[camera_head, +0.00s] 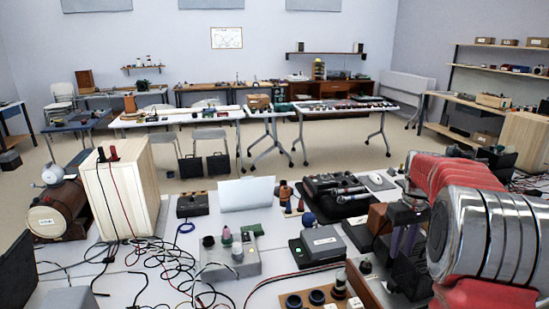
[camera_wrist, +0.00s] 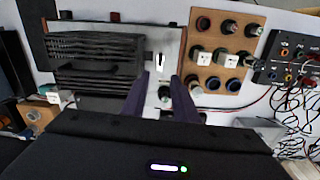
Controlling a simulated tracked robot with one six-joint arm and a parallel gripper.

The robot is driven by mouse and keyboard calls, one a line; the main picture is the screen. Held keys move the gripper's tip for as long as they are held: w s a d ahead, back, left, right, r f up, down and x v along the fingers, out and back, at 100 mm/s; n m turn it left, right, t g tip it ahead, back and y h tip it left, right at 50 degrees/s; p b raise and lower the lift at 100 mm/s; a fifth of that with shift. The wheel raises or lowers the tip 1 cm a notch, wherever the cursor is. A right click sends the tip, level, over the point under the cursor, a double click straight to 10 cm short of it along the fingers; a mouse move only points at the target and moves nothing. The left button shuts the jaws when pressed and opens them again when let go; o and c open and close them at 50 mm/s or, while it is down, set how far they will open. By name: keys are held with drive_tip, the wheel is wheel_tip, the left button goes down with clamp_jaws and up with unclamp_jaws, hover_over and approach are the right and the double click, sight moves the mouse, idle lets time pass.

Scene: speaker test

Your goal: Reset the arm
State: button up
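My gripper (camera_head: 403,243) is at the right of the head view, at the end of my red and silver arm, pointing down over the crowded table. In the wrist view, my gripper (camera_wrist: 160,82) shows two dark purple fingers with a clear gap between them. It is open and nothing is held in it. Beneath the fingers is a board with a black finned block (camera_wrist: 95,48). The height of the fingertips above the board is hard to tell.
A wooden board with round sockets (camera_wrist: 222,50) and a black box with jacks (camera_wrist: 288,62) lie right of the fingers. A wooden speaker cabinet (camera_head: 122,190), loose cables and a white panel (camera_head: 247,194) crowd the table. Open floor (camera_head: 340,155) lies beyond.

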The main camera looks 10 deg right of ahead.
drive_tip(key=s+a+r+t, duration=0.2)
drive_tip(key=s+a+r, duration=0.1)
drive_tip(key=s+a, duration=1)
drive_tip(key=s+a+r+t, duration=0.3)
drive_tip(key=s+a+r, duration=0.1)
drive_tip(key=s+a, duration=0.9)
drive_tip(key=shift+s+a+m+t, duration=0.3)
drive_tip(key=shift+s+a+m, duration=0.1)
drive_tip(key=shift+a, duration=0.2)
drive_tip(key=shift+a, duration=0.1)
